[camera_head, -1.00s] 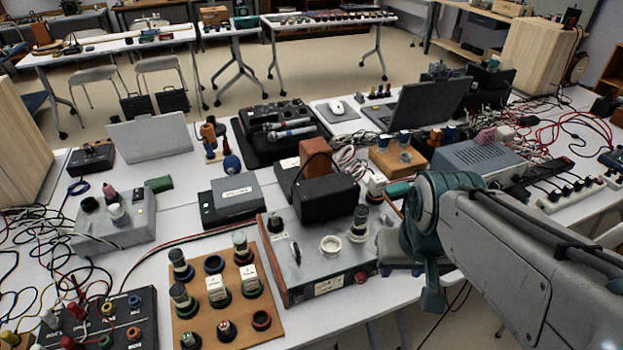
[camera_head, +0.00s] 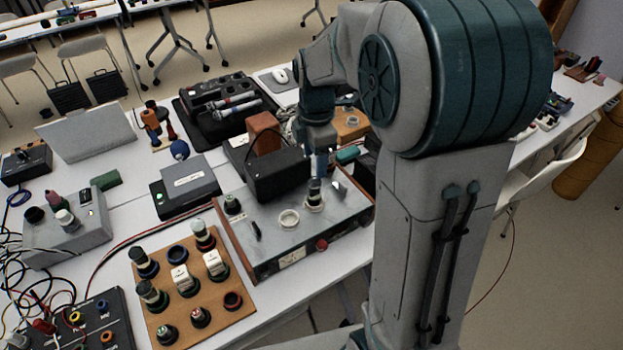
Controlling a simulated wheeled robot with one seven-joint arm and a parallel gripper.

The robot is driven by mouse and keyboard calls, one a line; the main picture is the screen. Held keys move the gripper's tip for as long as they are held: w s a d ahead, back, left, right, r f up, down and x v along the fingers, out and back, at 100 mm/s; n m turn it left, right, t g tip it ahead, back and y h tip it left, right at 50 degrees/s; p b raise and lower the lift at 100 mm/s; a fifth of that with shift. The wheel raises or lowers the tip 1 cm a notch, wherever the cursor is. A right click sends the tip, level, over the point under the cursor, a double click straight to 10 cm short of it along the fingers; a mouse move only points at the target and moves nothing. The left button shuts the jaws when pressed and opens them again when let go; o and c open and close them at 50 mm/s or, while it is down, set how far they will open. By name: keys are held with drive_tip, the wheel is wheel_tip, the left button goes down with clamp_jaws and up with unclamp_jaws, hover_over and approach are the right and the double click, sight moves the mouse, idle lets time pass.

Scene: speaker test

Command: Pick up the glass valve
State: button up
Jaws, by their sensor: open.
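The jaws are open. The fingers are small and dark here, so I cannot tell if they are around the valve's top or touch it. An empty-looking white ring socket (camera_head: 289,219) is just left of the valve.
A wooden board (camera_head: 217,312) with several more valves and sockets lies to the left. A black box with a handle (camera_head: 275,175) stands close behind the valve. My own arm hides the table's right part. Cables clutter the far left.

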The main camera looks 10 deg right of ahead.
sight(313, 179)
drive_tip(key=shift+w+f+n, duration=0.35)
drive_tip(key=shift+w+n, duration=0.4)
drive_tip(key=shift+n, duration=0.15)
drive_tip(key=shift+w+f, duration=0.1)
drive_tip(key=shift+f, duration=0.25)
wheel_tip(313, 179, down, 8)
drive_tip(key=shift+r+p, duration=0.1)
drive_tip(key=shift+p, duration=0.2)
drive_tip(key=shift+w+d+f+p, duration=0.15)
drive_tip(key=shift+f+p, duration=0.15)
drive_tip(key=shift+f, duration=1.05)
drive_tip(key=shift+w+d+f+p, duration=0.15)
drive_tip(key=shift+f+p, duration=0.1)
drive_tip(key=shift+f, duration=1.1)
drive_tip(key=c, duration=1.1)
